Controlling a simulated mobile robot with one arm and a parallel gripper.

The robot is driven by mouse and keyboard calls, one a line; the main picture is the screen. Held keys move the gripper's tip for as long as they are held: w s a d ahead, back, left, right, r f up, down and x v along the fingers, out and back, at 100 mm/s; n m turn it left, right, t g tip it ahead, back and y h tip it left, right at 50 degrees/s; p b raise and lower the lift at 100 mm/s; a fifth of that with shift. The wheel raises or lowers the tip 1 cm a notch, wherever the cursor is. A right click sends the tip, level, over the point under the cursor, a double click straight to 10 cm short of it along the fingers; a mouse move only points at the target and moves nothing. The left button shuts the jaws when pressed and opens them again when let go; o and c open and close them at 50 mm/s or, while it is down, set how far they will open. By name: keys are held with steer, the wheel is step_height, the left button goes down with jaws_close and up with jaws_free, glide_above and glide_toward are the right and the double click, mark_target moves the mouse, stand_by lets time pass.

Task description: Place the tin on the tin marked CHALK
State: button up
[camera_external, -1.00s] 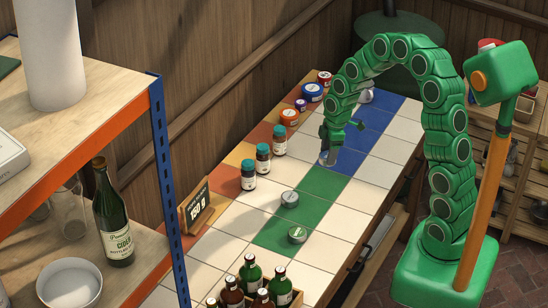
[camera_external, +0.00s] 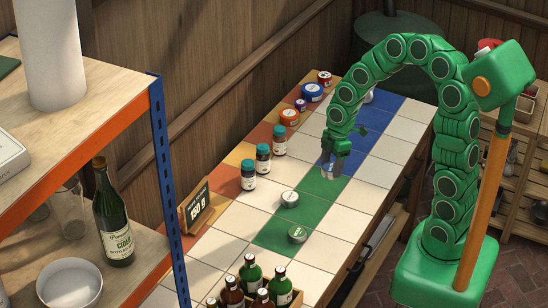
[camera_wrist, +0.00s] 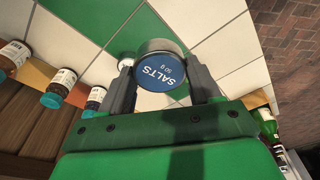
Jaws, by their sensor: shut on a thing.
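My gripper (camera_wrist: 157,87) is shut on a small round tin (camera_wrist: 160,74) with a blue lid reading "SALTS 50 g", between its two fingers. In the external view my gripper (camera_external: 332,172) is over the far part of the green tile strip, and the held tin is hardly visible there. Two low round tins sit on the counter nearer the camera: one (camera_external: 289,200) at the strip's left edge and one (camera_external: 297,234) on its near end. Their labels are too small to read, so I cannot tell which is marked CHALK.
Teal-capped jars (camera_external: 264,158) stand left of the strip, with orange and blue tins (camera_external: 312,92) farther back. A "150 g" sign (camera_external: 196,206) stands at the left edge. A crate of bottles (camera_external: 254,288) is at the near end. White tiles right of the strip are clear.

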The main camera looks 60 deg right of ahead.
steer(key=s+a+n, duration=0.1)
steer(key=a+n, duration=0.1)
steer(key=a, duration=0.2)
glide_toward(289, 197)
steer(key=shift+s+a+f, duration=0.35)
steer(key=shift+a, duration=0.05)
steer(key=shift+w+f, duration=0.6)
steer(key=shift+f, duration=1.75)
steer(key=shift+f, duration=0.1)
steer(key=o, duration=1.1)
